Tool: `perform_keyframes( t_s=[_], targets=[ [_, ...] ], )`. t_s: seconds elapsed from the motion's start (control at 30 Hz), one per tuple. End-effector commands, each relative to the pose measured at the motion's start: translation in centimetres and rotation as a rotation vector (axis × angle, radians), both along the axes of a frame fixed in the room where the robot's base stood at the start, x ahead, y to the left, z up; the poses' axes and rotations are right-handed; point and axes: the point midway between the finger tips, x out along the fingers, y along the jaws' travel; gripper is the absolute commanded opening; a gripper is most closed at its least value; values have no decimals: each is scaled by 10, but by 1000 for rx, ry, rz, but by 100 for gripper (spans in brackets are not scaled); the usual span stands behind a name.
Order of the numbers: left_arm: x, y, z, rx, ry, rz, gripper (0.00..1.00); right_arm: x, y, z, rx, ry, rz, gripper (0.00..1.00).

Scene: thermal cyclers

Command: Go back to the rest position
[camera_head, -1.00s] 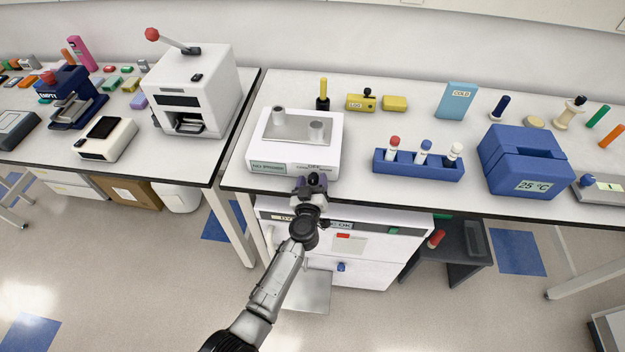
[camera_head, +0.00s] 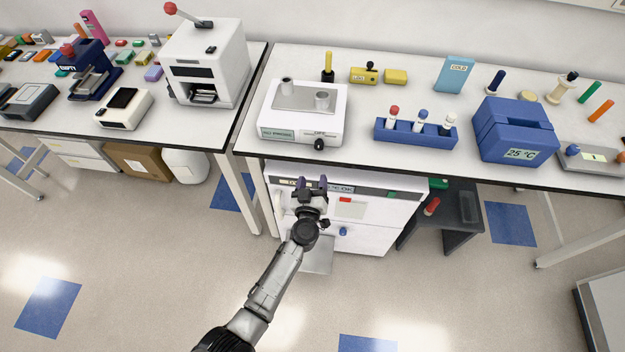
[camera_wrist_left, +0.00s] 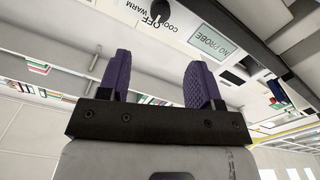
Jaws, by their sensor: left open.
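My left gripper (camera_head: 311,184) is in front of the white under-bench unit, below the bench's front edge. Its two purple fingers are apart with nothing between them; it also shows in the left wrist view (camera_wrist_left: 158,80). Just above it on the bench stands a white device (camera_head: 300,113) with a grey top plate, two metal cups and a black knob. In the left wrist view its front panel (camera_wrist_left: 195,30) reads "NO PROBE", with "OFF" by the knob. My right gripper is in neither view now.
The bench edge (camera_head: 400,168) runs above my left gripper. The white under-bench unit (camera_head: 385,220) is close behind it. A blue tube rack (camera_head: 415,134) and a blue 25 °C box (camera_head: 515,132) stand to the right. The floor in front is open.

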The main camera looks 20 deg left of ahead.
Motion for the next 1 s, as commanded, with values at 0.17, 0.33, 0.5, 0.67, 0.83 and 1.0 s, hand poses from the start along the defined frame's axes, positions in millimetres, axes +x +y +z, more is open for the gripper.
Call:
perform_keyframes(
  t_s=[0.17, 0.33, 0.5, 0.67, 0.83, 1.0],
  targets=[
    [0, 0, 0, 0, 0, 0, 59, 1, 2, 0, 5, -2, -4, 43],
    [0, 0, 0, 0, 1, 0, 59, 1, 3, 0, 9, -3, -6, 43],
    [0, 0, 0, -6, 0, 0, 59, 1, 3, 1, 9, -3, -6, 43],
    [2, -8, -2, -130, -16, -52, 59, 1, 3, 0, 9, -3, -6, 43],
    [2, -59, -5, -295, 37, -355, 59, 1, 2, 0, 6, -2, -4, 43],
    [-12, -107, 23, -311, 151, -685, 59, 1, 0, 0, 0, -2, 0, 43]
  ],
)
